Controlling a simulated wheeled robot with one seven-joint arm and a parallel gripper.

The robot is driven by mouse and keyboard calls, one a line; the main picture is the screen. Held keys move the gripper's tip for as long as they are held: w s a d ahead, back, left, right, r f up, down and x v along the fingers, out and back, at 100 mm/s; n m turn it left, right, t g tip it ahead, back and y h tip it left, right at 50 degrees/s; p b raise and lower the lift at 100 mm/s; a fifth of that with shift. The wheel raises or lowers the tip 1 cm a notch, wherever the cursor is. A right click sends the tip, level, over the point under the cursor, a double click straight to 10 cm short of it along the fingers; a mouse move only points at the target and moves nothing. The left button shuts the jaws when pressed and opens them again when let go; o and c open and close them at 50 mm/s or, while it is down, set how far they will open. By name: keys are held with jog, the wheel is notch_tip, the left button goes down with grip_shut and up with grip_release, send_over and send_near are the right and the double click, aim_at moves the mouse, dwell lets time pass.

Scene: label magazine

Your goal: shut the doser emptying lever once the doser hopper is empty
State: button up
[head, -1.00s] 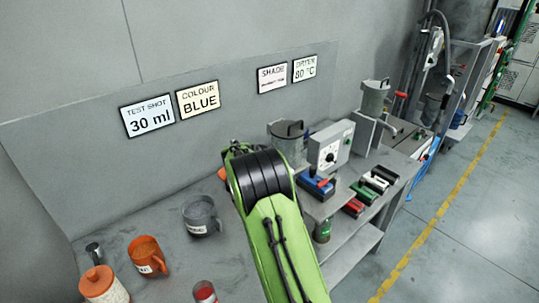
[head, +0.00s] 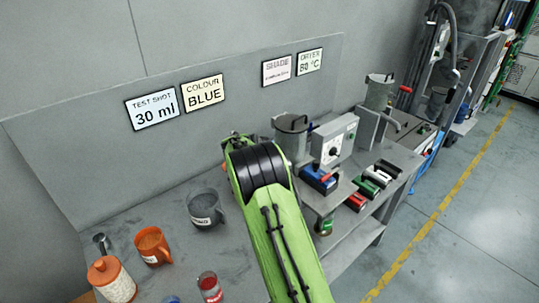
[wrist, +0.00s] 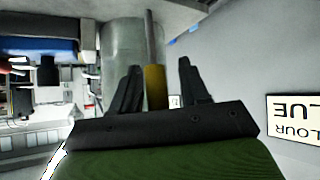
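The doser hopper appears to be the metal pot (head: 291,140) with a dark handle, beside a grey box with a dial (head: 335,140). Its inside is too small to read, so I cannot tell whether it is empty. In the wrist view, which is upside down, a grey cylinder (wrist: 118,50) stands beyond my gripper (wrist: 158,80). A thin rod with a yellow grip (wrist: 154,88), apparently the emptying lever, shows between my two spread fingers. A gap shows on each side of the grip. In the head view my green arm hides the gripper and this lever.
Another metal cylinder (head: 378,92) with a red-tipped lever stands farther right. A grey jug (head: 203,210), orange mug (head: 152,246), lidded jar (head: 110,280) and red-filled glass (head: 210,287) stand at front left.

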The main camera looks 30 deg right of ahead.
jog(key=b+v, duration=0.1)
jog(key=v, duration=1.4)
jog(key=shift+s+a+r, duration=0.2)
jog(key=shift+a, duration=0.05)
jog(key=shift+s, duration=0.1)
jog(key=s+a+n+y, duration=0.2)
jog(key=s+a, duration=0.3)
jog(key=s, duration=0.5)
jog(key=s+a+n+y, duration=0.3)
jog(key=s+a+n, duration=0.1)
jog(key=s, duration=0.7)
jog(key=s+a+n+y, duration=0.2)
jog(key=s+a, duration=0.4)
jog(key=s, duration=0.5)
jog(key=shift+r+n+g+y, duration=0.3)
jog(key=shift+n+y, duration=0.1)
jog(key=shift+n, duration=0.2)
jog(key=shift+s+d, duration=0.1)
